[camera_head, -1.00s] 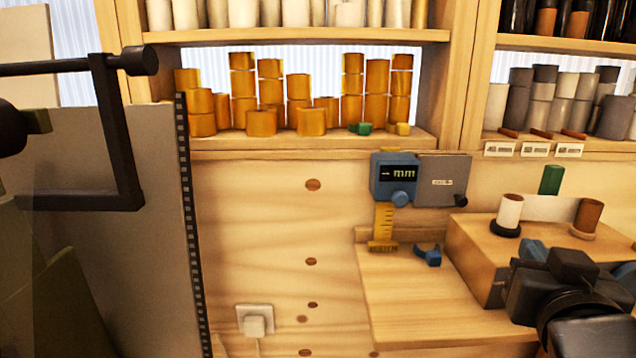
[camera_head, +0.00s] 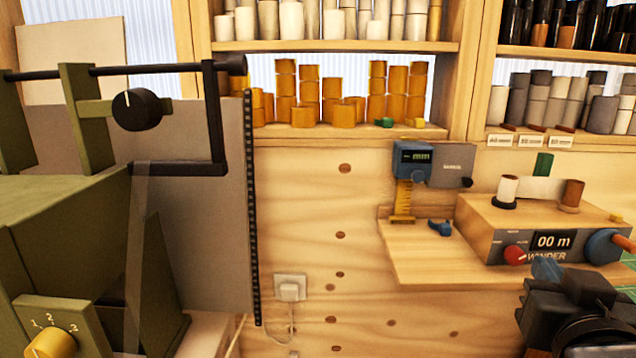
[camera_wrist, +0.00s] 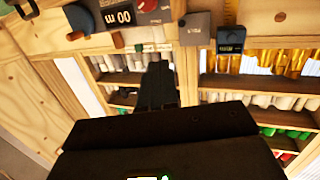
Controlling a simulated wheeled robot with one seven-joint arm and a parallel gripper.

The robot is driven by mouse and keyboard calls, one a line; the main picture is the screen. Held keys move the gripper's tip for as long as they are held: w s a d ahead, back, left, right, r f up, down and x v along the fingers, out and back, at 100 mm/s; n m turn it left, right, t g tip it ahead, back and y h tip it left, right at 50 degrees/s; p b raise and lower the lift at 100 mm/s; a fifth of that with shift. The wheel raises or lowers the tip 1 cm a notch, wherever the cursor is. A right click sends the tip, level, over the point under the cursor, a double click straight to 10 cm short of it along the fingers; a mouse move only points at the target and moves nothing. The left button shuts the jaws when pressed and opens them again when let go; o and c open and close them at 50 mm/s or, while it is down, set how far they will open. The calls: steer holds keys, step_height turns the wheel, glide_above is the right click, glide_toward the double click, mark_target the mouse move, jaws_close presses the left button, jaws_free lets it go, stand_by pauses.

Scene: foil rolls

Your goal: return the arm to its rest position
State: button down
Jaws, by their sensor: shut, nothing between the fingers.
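My gripper (camera_wrist: 157,72) shows in the wrist view as two dark fingers lying together, shut with nothing between them. It points into open air with the shelves beyond it, upside down in that view. In the head view, the black end of my arm (camera_head: 575,305) is at the lower right, in front of the winder box. The fingertips are hard to make out there.
The winder box (camera_head: 500,232) and the blue gauge (camera_head: 415,160) stand by the plywood wall. A small blue piece (camera_head: 440,228) lies on the wooden ledge (camera_head: 430,262). A green machine (camera_head: 75,240) fills the left. Shelves hold gold rolls (camera_head: 302,116).

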steer(key=s+a+f+n+y, duration=0.2)
steer(key=s+a+f+y, duration=0.1)
steer(key=s+f, duration=0.4)
steer(key=s+a+f+n+y, duration=0.2)
steer(key=s+f+n, duration=0.1)
steer(key=s+f, duration=0.5)
steer(key=s+a+y, duration=0.1)
steer(key=s, duration=0.8)
steer(key=s+a+f+g, duration=0.1)
steer(key=s, duration=0.9)
steer(key=shift+s+a+f+m+y, duration=0.25)
steer(key=shift+s+a+m+y, duration=0.05)
steer(key=shift+a+y, duration=0.1)
